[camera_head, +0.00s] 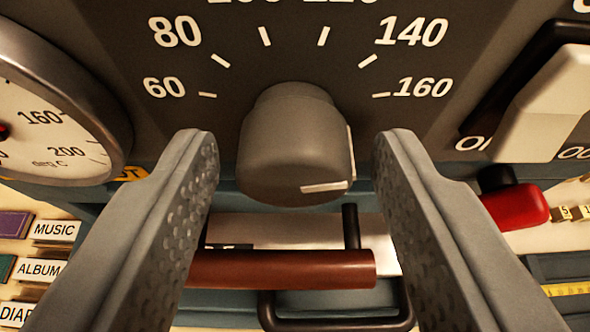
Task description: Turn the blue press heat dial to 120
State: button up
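The heat dial (293,140) is a grey round knob on a dark panel face (280,60) of the blue press. The printed scale runs from 60 at left to 160 at right; the numbers at the top, including 120, are partly cut off. My gripper (296,142) is open, with one finger to the left of the dial and one to the right. A gap shows on both sides, and neither finger appears to touch it.
A round white gauge (55,120) is at left. A pale rocker switch (545,105) and a red-ended lever (515,205) are at right. A brown handle bar (285,269) lies below the dial. Labelled slots (50,230) are at lower left.

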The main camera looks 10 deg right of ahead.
jog(key=c, duration=0.7)
jog(key=shift+c, duration=0.2)
jog(key=shift+h, duration=0.3)
jog(key=n+h, duration=0.2)
jog(key=n, duration=0.2)
jog(key=shift+a, duration=0.2)
jog(key=n+h, duration=0.3)
jog(key=n, duration=0.1)
jog(key=shift+f+t, duration=0.15)
jog(key=shift+t, duration=0.15)
jog(key=o, duration=1)
jog(key=shift+c, duration=0.2)
